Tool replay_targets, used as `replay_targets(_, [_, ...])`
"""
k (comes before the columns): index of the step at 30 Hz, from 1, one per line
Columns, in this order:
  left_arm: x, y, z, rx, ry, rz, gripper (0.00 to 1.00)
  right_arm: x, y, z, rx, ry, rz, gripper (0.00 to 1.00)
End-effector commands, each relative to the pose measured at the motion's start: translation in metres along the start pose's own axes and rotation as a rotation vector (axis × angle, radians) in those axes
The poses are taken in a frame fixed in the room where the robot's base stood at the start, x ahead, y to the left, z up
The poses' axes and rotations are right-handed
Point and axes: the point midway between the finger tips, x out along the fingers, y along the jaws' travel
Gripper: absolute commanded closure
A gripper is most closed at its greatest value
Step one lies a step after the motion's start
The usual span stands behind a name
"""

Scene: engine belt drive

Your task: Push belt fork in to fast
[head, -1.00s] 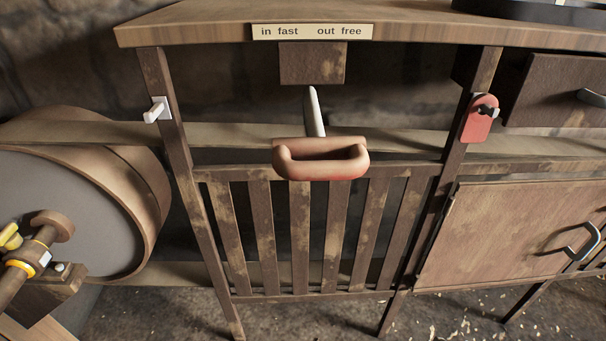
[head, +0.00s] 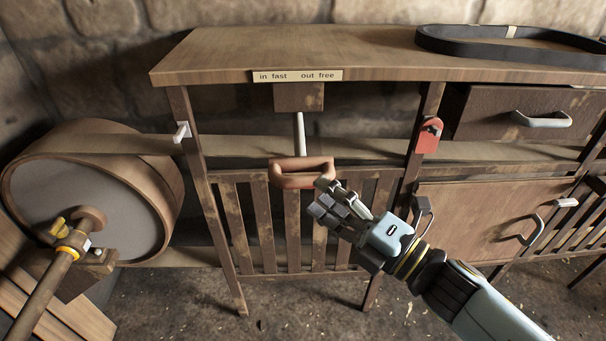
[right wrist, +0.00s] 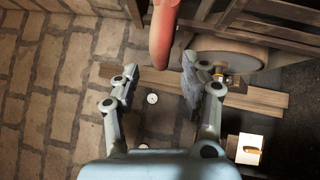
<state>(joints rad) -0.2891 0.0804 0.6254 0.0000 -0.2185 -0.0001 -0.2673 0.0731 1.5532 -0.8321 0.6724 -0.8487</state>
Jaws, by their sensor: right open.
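The belt fork's handle (head: 302,172) is a reddish-brown loop on a pale rod (head: 299,134) that hangs below the bench top. A label (head: 297,76) above it reads "in fast" and "out free". My right gripper (head: 325,198) is open, just below and right of the handle in the head view. In the right wrist view the red handle (right wrist: 163,32) lies ahead, between and beyond the open fingers (right wrist: 160,88). I cannot tell whether a finger touches it. The flat belt (head: 350,149) runs behind the rod. My left gripper is not in view.
A slatted guard (head: 292,232) stands below the handle. A big wheel (head: 88,195) is at the left, a red tag (head: 429,136) on the right post. A drawer (head: 490,128) and a cupboard door (head: 480,220) are further right. A black belt loop (head: 510,46) lies on top.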

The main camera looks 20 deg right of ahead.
Motion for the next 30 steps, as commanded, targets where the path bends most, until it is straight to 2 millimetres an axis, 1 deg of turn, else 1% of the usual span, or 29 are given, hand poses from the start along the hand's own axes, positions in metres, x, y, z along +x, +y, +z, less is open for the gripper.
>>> replay_targets(1, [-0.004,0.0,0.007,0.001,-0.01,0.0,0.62,0.012,0.002,0.001,0.001,-0.002,0.002,0.55])
replay_targets(3, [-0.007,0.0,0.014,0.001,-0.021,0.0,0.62,0.024,0.002,0.001,0.002,-0.002,0.002,0.55])
replay_targets(6, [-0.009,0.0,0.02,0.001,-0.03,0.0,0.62,0.038,0.001,0.001,0.001,-0.002,0.0,0.55])
replay_targets(9, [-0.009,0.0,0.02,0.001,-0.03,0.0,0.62,0.047,0.0,0.001,0.001,-0.001,-0.001,0.55])
replay_targets(13, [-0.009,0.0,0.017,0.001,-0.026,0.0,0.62,0.051,-0.001,0.0,0.001,-0.001,-0.002,0.55])
replay_targets(19, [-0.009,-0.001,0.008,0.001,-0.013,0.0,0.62,0.051,-0.001,0.0,0.001,-0.001,-0.002,0.55])
replay_targets(20, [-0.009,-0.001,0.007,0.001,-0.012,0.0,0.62,0.051,-0.001,0.0,0.001,-0.001,-0.002,0.56])
replay_targets(30, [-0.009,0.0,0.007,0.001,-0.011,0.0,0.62,0.051,0.0,0.0,0.001,-0.001,-0.001,1.0])
